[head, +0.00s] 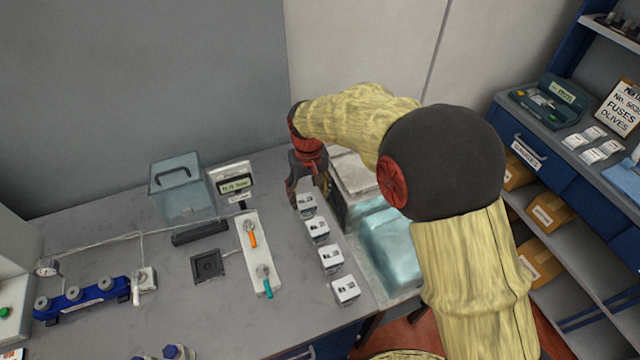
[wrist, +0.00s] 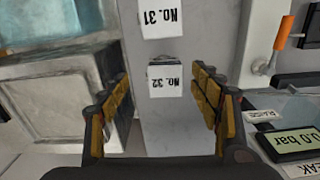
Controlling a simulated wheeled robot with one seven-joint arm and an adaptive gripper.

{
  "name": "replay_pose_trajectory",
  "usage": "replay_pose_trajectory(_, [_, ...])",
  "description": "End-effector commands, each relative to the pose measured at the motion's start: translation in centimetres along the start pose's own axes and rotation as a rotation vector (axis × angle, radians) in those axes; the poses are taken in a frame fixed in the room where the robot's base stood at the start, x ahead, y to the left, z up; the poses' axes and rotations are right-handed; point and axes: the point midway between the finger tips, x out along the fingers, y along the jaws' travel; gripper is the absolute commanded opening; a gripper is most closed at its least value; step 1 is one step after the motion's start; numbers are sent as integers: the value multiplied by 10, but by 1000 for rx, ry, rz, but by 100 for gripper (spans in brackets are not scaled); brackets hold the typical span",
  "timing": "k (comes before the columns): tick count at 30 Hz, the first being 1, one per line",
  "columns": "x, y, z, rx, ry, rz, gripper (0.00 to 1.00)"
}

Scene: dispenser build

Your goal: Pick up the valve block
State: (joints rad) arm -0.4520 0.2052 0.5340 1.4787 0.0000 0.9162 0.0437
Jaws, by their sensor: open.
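Several small white blocks stand in a row on the grey bench. The farthest white block (head: 306,206) is just below my gripper (head: 309,190) in the head view. In the wrist view this block, marked No. 32 (wrist: 165,80), shows between the open fingers of my gripper (wrist: 162,88); I cannot tell whether it is within their depth. No contact shows. A block marked No. 31 (wrist: 160,18) is beyond it. I cannot tell which block is the valve block; a blue bar with grey knobs (head: 88,296) also lies at the left.
A box with a glassy front (head: 352,180) and a pale blue basin (head: 390,245) stand close right of the row. A white strip with orange and teal levers (head: 250,258) lies left. A display (head: 236,184) and a clear box (head: 182,187) are behind it.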

Motion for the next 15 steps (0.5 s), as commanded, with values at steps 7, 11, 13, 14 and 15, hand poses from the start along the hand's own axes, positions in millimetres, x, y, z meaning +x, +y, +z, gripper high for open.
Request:
replay_pose_trajectory(7, [24, -6, -4, -8, -10, 0, 64])
replay_pose_trajectory(11, [35, -6, -5, -7, -9, 0, 64])
replay_pose_trajectory(13, [38, -7, -7, -7, -8, 0, 64])
replay_pose_trajectory(14, [40, -7, -8, -7, -8, 0, 64])
replay_pose_trajectory(15, [44, -8, -9, -8, -9, 0, 64])
